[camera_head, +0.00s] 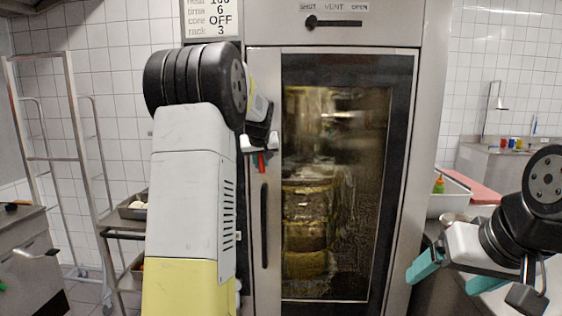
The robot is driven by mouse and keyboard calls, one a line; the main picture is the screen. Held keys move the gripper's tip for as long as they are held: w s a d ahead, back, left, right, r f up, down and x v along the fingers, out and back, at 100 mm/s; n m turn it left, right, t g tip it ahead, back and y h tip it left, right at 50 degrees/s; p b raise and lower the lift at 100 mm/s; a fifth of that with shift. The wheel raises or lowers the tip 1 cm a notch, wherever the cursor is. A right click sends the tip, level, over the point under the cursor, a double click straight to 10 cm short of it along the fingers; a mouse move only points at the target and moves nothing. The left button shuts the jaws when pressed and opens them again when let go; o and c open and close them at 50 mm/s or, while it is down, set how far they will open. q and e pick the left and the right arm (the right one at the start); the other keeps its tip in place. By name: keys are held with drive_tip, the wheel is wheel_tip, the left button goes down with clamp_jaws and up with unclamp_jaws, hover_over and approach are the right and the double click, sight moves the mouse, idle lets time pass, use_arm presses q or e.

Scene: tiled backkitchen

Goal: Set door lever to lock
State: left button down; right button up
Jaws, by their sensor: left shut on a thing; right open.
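The tall steel oven has a glass door (335,200). A small red door lever (261,164) sits at the door's left side, hanging straight down. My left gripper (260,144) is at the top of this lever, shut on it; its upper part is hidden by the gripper. Only the lever's red lower end shows below the fingers. My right gripper (446,278) has teal fingers, is open and empty, and is apart from the oven at the lower right.
A long black vertical handle (264,225) is below the lever. A black vent slider (335,22) is above the door. A metal rack (72,110) stands at left. A counter with a white bin (448,200) is at right, near my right arm.

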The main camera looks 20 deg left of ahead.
use_arm(q)
drive_tip(key=shift+s+a+m+y, duration=0.1)
drive_tip(key=shift+a+m+y, duration=0.2)
drive_tip(key=shift+a+y, duration=0.15)
drive_tip(key=shift+f, duration=0.1)
drive_tip(key=c, duration=1.3)
unclamp_jaws()
drive_tip(key=shift+d, duration=0.1)
drive_tip(key=v, duration=0.7)
drive_tip(key=shift+s+r, duration=0.2)
drive_tip(key=shift+r, duration=0.15)
drive_tip(key=shift+d, duration=0.1)
